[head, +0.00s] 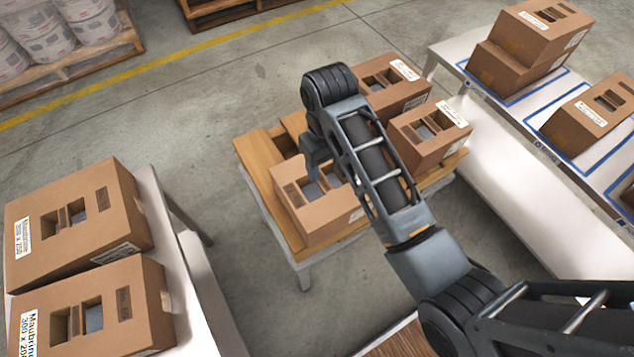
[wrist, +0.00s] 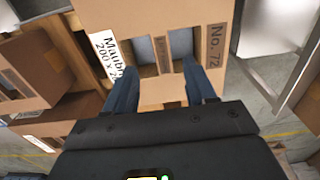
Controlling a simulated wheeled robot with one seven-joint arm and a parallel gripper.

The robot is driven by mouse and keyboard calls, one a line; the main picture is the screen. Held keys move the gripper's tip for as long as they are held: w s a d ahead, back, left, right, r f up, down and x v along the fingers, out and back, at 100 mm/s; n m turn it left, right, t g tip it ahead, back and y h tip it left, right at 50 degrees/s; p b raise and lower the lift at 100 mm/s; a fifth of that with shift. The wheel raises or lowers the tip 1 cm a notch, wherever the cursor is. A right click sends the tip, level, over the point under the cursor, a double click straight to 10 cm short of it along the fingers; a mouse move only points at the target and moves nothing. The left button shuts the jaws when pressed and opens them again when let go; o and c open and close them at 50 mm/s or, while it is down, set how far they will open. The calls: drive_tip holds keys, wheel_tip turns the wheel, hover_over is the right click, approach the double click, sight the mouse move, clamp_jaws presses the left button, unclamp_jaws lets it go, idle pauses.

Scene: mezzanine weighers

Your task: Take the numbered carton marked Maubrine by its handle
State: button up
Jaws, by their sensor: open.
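A brown carton (head: 318,218) stands at the front of the low wooden stand (head: 258,180). In the wrist view the same carton (wrist: 225,12) has a white label starting "Maub" with "200 x" (wrist: 106,52) and a printed "No. 72" (wrist: 213,46). Its handle (wrist: 161,55) is a cardboard strip between two cut-out holes. My gripper (wrist: 160,70) is open, one finger on each side of the strip, at the holes. How deep the fingers reach is unclear. In the head view my gripper (head: 316,165) is over this carton, partly hidden by my arm.
Other cartons (head: 430,137) (head: 395,88) share the stand, close by. Two cartons (head: 75,215) (head: 95,310), at least one labelled Maubrine, stand on a left table. A right table (head: 475,85) with blue outlines holds more cartons. A pallet of white tubs is far left.

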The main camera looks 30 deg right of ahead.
sight(323, 181)
drive_tip(key=f, duration=0.7)
drive_tip(key=shift+w+a+f, duration=0.1)
drive_tip(key=shift+w+a, duration=0.05)
drive_tip(key=shift+w, duration=0.1)
drive_tip(key=shift+c, duration=0.4)
clamp_jaws()
idle(0.8)
